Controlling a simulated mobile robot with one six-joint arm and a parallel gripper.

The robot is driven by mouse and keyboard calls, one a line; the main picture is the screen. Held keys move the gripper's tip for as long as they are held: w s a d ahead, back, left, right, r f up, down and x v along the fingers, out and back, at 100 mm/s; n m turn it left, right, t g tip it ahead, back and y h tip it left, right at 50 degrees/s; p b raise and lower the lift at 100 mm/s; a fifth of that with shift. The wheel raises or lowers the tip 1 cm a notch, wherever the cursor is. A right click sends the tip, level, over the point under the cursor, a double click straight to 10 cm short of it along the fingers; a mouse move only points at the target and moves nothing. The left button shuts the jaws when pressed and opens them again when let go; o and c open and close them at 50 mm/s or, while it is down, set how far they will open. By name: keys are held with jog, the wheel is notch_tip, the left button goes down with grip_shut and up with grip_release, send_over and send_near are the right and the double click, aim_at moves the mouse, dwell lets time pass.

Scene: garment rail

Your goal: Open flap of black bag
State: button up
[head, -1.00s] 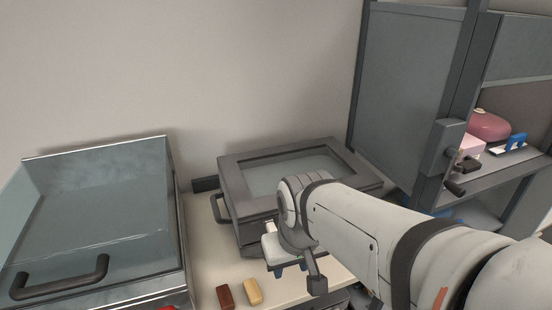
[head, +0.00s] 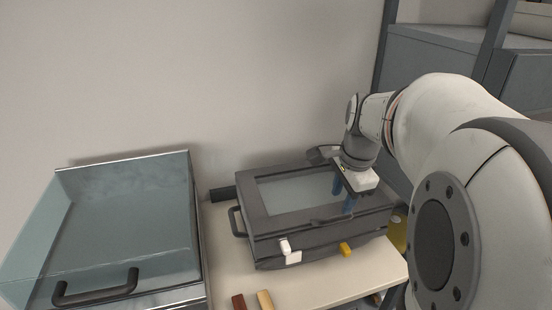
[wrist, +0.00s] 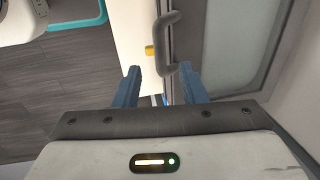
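The black bag (head: 265,226) is a dark boxy case on the pale counter. Its flap on top has a dark frame around a clear window (head: 300,193) and lies closed. A dark bar handle (head: 330,219) sits at the flap's front edge. My gripper (head: 343,198) hangs over the right part of the flap, blue fingers pointing down. Whether a finger touches the handle I cannot tell.
A yellow latch (head: 346,249) and a white latch (head: 291,253) are on the bag's front. A glass-lidded box with a handle (head: 95,290) stands at left. Red (head: 239,302) and tan (head: 265,300) blocks lie in front. A grey cabinet (head: 432,62) stands behind right.

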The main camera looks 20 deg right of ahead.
aim_at(335, 218)
jog(key=f, duration=0.4)
jog(key=w+f, duration=0.1)
jog(key=f, duration=0.2)
jog(key=shift+w, duration=0.1)
jog(key=shift+c, duration=0.4)
grip_shut()
